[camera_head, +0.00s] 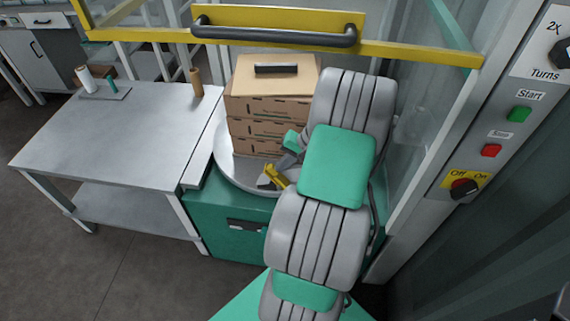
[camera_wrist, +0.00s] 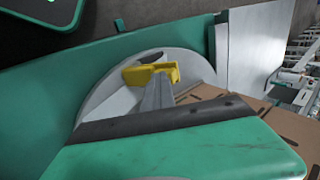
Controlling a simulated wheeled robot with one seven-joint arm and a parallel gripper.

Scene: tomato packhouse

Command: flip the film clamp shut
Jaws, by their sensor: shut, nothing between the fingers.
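The yellow film clamp (camera_head: 276,176) sits at the front edge of the round grey turntable (camera_head: 233,172), before a stack of cardboard boxes (camera_head: 277,88). Its yellow part looks tilted in the head view. In the wrist view the clamp (camera_wrist: 150,73) lies just beyond my fingertips. My gripper (camera_head: 285,163) is shut and empty, right beside the clamp; it also shows in the wrist view (camera_wrist: 158,86). I cannot tell whether the fingers touch the clamp. My arm hides the right part of the turntable.
A grey steel table (camera_head: 120,140) stands at the left, with spools (camera_head: 86,80) and a brown cylinder (camera_head: 196,82) at its back. A control panel (camera_head: 515,110) stands at the right.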

